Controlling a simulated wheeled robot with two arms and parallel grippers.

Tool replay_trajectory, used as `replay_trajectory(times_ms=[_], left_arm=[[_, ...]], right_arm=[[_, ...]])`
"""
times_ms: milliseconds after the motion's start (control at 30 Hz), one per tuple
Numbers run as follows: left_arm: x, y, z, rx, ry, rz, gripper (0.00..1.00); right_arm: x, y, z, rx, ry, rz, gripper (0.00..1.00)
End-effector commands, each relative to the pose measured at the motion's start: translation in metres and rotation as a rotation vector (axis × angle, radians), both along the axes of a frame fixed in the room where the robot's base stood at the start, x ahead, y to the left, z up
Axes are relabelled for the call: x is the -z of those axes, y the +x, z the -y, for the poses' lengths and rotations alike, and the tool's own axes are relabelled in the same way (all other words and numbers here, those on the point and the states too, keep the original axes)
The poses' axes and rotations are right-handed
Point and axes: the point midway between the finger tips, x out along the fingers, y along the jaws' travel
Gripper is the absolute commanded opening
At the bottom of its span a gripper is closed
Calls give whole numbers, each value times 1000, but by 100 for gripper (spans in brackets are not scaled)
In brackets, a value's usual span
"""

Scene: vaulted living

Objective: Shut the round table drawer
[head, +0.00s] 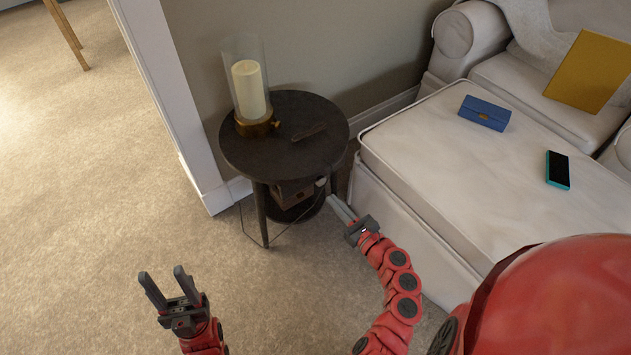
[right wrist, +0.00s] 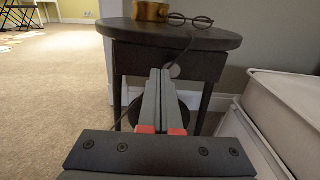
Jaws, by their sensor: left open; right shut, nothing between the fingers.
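The dark round table (head: 275,157) stands against the wall at the upper middle of the head view. Its drawer front (right wrist: 205,66), with a pale round knob (right wrist: 175,71), shows under the top in the right wrist view. The top hides most of the drawer from above, so I cannot tell how far it stands out. My right gripper (head: 332,200) is shut and empty, its fingertips close to the knob; contact cannot be told. In the right wrist view its fingers (right wrist: 160,74) overlap the drawer front. My left gripper (head: 166,279) is open and empty above the carpet.
A candle in a glass holder (head: 249,90) and dark glasses (right wrist: 190,20) are on the tabletop. A pale ottoman (head: 440,150) stands close at the right, bearing a blue case (head: 484,113) and phone (head: 558,169).

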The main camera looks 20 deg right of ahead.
Motion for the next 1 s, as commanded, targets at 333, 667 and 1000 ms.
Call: replay_trajectory(times_ms=[333,667,1000], left_arm=[[19,-2,0,-2,16,12,50],[23,-4,0,-3,28,21,50],[23,-4,0,-3,27,21,50]], right_arm=[[2,67,-25,-4,-3,2,0],[0,89,-32,1,-3,0,0],[0,90,-32,3,-2,0,0]])
